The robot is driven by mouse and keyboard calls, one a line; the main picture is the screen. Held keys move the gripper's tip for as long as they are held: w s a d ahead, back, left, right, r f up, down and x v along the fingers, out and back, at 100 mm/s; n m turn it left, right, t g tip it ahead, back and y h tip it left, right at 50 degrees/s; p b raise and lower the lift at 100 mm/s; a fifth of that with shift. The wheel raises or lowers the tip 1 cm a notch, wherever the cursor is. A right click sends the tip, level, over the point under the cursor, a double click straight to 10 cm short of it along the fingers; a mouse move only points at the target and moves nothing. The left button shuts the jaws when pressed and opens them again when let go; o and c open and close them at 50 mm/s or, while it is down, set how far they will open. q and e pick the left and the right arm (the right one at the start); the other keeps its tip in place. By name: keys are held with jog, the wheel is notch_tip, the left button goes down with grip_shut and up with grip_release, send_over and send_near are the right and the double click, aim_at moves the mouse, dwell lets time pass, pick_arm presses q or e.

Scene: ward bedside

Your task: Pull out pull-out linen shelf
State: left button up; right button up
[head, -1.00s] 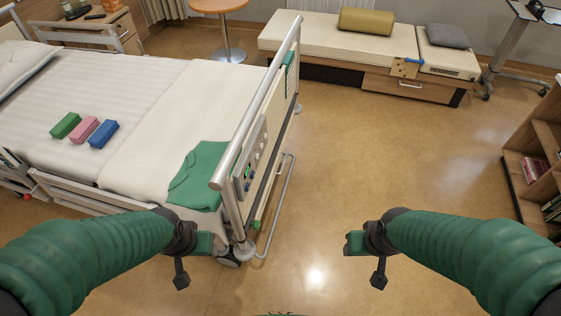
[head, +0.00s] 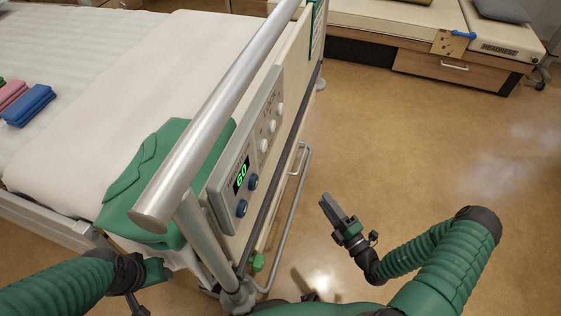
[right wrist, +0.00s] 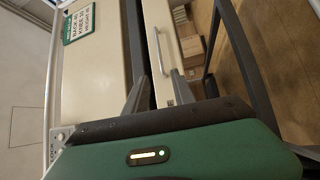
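The pull-out linen shelf appears to be the cream front (right wrist: 185,28) with a silver bar handle (right wrist: 167,52), at the bed's foot end. In the head view the handle (head: 299,158) shows small below the footboard, behind the tubular rail. The shelf front looks flush with the bed. My right gripper (head: 332,207) is to the right of the rail, apart from the handle, pointing toward the bed. In the right wrist view its two fingers (right wrist: 150,88) are spread with nothing between them. My left gripper (head: 158,271) is beside the bed's near corner; its fingers are unclear.
The bed footboard carries a control panel (head: 243,165) and a thick top rail (head: 215,115). A tubular lower rail (head: 292,215) stands out in front of the shelf. A green folded cloth (head: 140,195) lies on the bed. The floor (head: 420,150) to the right is clear.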

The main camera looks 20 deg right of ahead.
jog(key=w+a+r+m+h+b, duration=0.1)
jog(key=w+b, duration=0.5)
jog(key=w, duration=1)
jog(key=shift+w+r, duration=0.3)
jog(key=shift+w, duration=0.1)
grip_shut()
jog(key=shift+s+f, duration=0.1)
jog(key=shift+f, duration=0.05)
